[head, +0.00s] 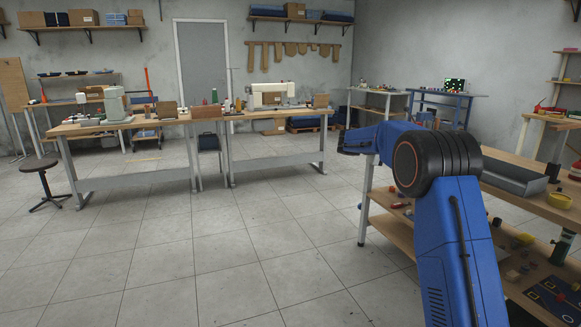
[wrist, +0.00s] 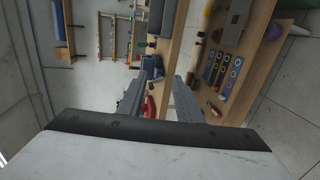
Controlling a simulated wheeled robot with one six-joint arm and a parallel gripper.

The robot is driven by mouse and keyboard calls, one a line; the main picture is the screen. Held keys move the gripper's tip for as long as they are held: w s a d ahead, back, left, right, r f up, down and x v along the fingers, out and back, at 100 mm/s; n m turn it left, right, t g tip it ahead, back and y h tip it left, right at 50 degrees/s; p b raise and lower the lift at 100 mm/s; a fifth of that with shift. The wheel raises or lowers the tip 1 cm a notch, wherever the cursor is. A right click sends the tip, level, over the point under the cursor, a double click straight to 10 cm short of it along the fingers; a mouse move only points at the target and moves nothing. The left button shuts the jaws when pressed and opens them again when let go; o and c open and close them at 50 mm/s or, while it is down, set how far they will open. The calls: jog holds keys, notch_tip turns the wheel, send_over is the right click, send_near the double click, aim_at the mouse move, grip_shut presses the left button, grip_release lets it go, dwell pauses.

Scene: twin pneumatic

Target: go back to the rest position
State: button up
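My gripper (wrist: 159,82) shows in the wrist view as two grey fingers standing apart, with nothing held between them. A shelf unit and a red item (wrist: 150,107) show beyond the gap. In the head view my blue arm rises at the right, bends at a large black joint and reaches left. The fingers cannot be made out clearly there.
Sewing tables (head: 120,126) and a stool (head: 40,165) stand at the left. The tiled floor (head: 220,240) is clear.

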jog(key=s+a+m+g+y, duration=0.25)
jog(key=s+y, duration=0.45)
jog(key=s, duration=2.7)
jog(key=s+a+f+y, duration=0.2)
jog(key=s+a+f, duration=0.2)
jog(key=s, duration=0.7)
jog(key=s+a+f+m+t+y, duration=0.1)
jog(key=s+a+f+y, duration=0.2)
jog(key=s, duration=0.8)
jog(key=s+a+f+t+y, duration=0.1)
jog(key=s+a+f+y, duration=0.1)
jog(key=s+a+f, duration=0.4)
jog(key=s+f, duration=0.2)
jog(key=s, duration=0.3)
jog(key=shift+a+y, duration=0.3)
jog(key=shift+a, duration=0.05)
